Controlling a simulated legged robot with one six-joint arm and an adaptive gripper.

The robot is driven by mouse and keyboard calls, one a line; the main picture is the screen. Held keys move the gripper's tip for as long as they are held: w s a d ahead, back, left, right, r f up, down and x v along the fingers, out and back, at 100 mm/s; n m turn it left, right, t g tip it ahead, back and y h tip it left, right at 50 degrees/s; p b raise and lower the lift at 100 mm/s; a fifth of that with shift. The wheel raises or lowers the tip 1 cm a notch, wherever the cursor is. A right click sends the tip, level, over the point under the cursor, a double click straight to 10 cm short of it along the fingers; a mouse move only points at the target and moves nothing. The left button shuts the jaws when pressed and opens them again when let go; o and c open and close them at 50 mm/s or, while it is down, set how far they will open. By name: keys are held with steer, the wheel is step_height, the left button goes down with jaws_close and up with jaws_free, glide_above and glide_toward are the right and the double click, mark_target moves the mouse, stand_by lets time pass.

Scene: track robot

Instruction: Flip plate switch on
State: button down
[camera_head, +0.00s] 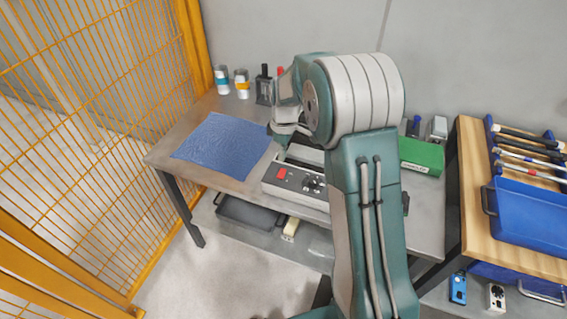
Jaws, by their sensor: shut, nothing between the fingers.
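The plate device (270,188) is a pale box near the front edge of the grey table. Its front panel carries a red rocker switch (281,173) on the left and a dark round knob (313,183) to its right. Whether the switch is on or off is too small to tell. My arm hides the right part of the device and much of its top. My gripper (277,138) is small in view, shut and empty, above and behind the red switch and apart from it in the picture.
A blue mat (222,146) lies left on the grey table (170,147). Cans (242,84) and a dark holder (264,91) stand behind. A green box (421,156) sits right of my arm. A wooden table (470,190) holds tools and a blue tray (530,212). Yellow fence (85,100) at left.

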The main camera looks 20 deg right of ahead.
step_height(320, 180, up, 8)
steer(key=shift+s+a+f, duration=0.15)
steer(key=shift+s+a, duration=0.2)
steer(key=shift+s, duration=0.05)
steer(key=s+r+m+t, duration=0.3)
steer(key=s+r+m, duration=0.2)
steer(key=s+r, duration=0.65)
steer(key=s+m+t, duration=0.3)
steer(key=s+m, duration=0.2)
steer(key=s, duration=1.1)
steer(key=shift+d+m+t+h, duration=0.25)
steer(key=shift+m+t+h, duration=0.15)
steer(key=shift+s, duration=0.1)
